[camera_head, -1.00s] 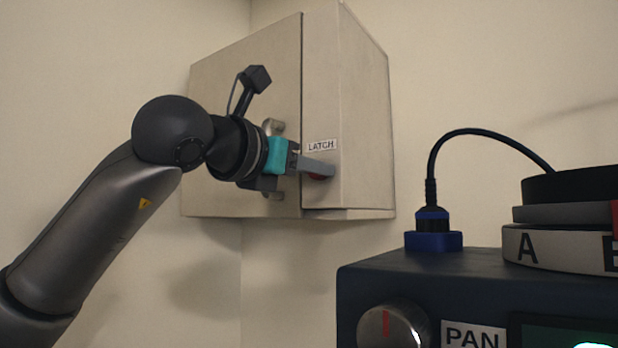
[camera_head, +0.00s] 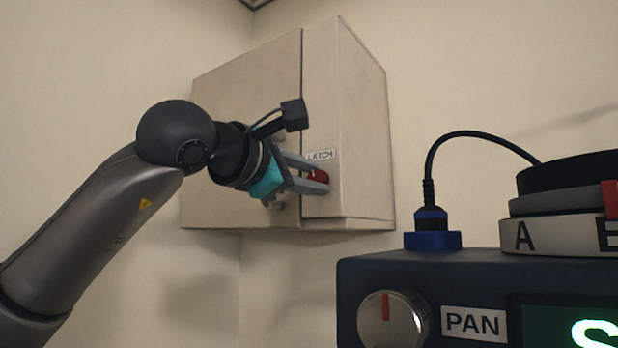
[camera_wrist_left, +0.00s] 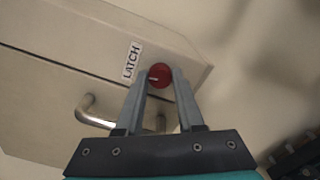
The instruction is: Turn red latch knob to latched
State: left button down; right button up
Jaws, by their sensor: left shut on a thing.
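The red latch knob (camera_head: 319,175) sits on the front of a beige wall cabinet, just below a "LATCH" label (camera_head: 320,155). In the left wrist view the round red knob (camera_wrist_left: 159,75) shows a short pale mark on its face. My left gripper (camera_head: 314,176) is shut on the knob, one finger on each side of it. The wrist is rolled, so one finger lies above the other in the head view. In the left wrist view the fingertips (camera_wrist_left: 160,76) flank the knob. My right gripper is not in view.
The cabinet (camera_head: 355,120) has a door seam and a metal handle (camera_wrist_left: 95,115) close to my gripper. A dark blue unit with a "PAN" label (camera_head: 473,322), a silver dial (camera_head: 393,320) and a cable plug (camera_head: 431,222) stands at the lower right.

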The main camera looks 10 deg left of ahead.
pick_arm(q)
jog(key=shift+m, duration=1.3)
jog(key=c, duration=0.5)
grip_release()
